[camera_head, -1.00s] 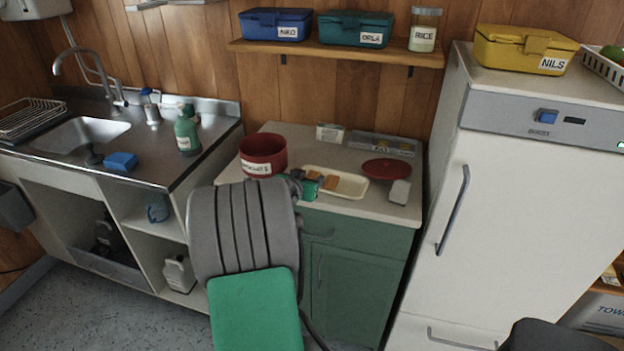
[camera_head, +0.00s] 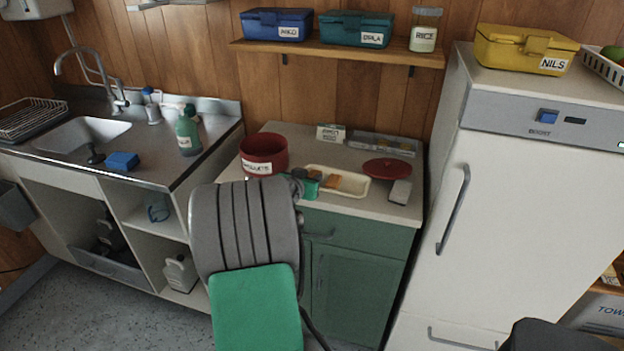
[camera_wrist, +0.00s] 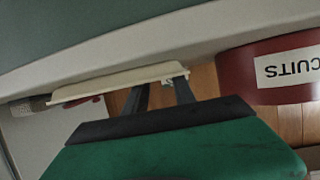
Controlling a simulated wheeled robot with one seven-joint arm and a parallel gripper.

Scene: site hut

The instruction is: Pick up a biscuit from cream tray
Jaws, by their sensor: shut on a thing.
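The cream tray (camera_head: 352,189) lies on the counter; its edge also shows in the wrist view (camera_wrist: 105,86). Orange-brown biscuits (camera_head: 332,181) lie at its left end, partly hidden by my gripper. My gripper (camera_head: 313,183) is at the left end of the tray. In the wrist view its two dark fingers (camera_wrist: 160,92) reach to the tray's edge, with a gap between them. It is shut on a biscuit, but the held biscuit itself is hardly visible. I cannot tell whether it is clear of the tray.
The red biscuit tin (camera_head: 263,156) stands left of the tray, close to my gripper; it is also in the wrist view (camera_wrist: 277,78). A red lid (camera_head: 387,168) lies right of the tray. A small box (camera_head: 331,132) stands behind. The fridge (camera_head: 530,220) bounds the right.

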